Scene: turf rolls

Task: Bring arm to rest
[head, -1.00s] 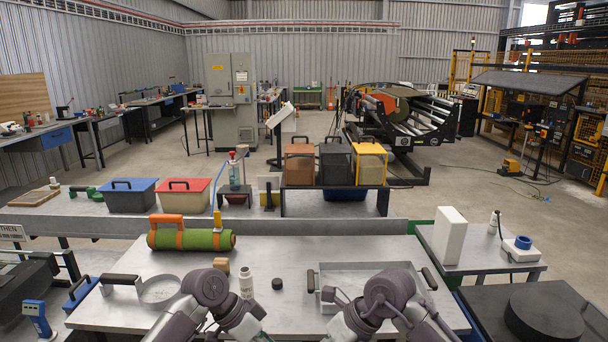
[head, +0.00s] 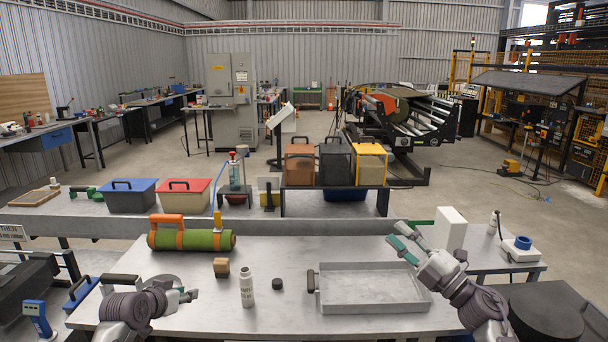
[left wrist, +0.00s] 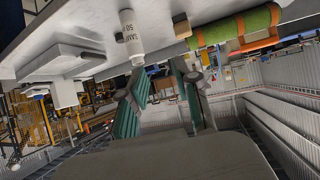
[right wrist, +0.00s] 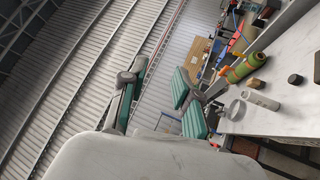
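My left gripper (head: 188,293) hangs low over the front left of the metal table (head: 345,249), beside the round metal dish (head: 165,284), which its arm partly covers. In the left wrist view its two green-padded fingers (left wrist: 163,98) stand apart with nothing between them. My right gripper (head: 398,238) is raised over the table's right side, above the back right corner of the grey tray (head: 370,304) and left of a white block (head: 450,229). In the right wrist view its fingers (right wrist: 158,95) are spread and empty.
A green roll with orange straps (head: 190,240) lies at the table's back left. A wooden block (head: 221,267), a white bottle (head: 247,287) and a dark puck (head: 277,284) stand mid-table. Bins (head: 132,196) line the shelf behind. The table's back middle is clear.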

